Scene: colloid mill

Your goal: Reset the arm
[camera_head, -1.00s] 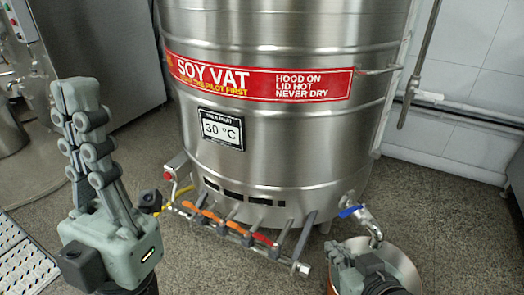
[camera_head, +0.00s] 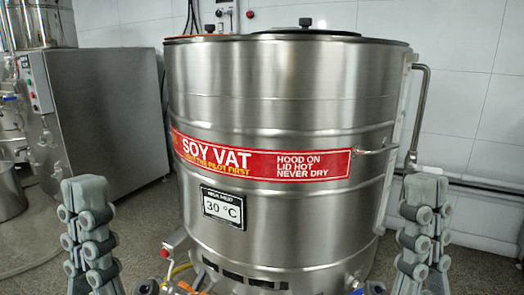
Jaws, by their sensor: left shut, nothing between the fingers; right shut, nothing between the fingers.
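My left gripper (camera_head: 86,198) is at the lower left of the head view, pointing up, with its fingers together and nothing between them. My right gripper (camera_head: 424,196) is at the lower right, also pointing up, shut and empty. Both are raised in front of the steel soy vat (camera_head: 280,110), one to each side of its lower part, and neither holds anything. The lower parts of both arms are cut off by the bottom edge.
The vat carries a red label (camera_head: 262,160) and a 30 °C sign (camera_head: 222,207). A steel cabinet (camera_head: 105,120) stands at the left. A red-knobbed valve (camera_head: 168,252) is near the vat's foot. A bent pipe (camera_head: 420,110) runs along its right side. Grey floor shows at both sides.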

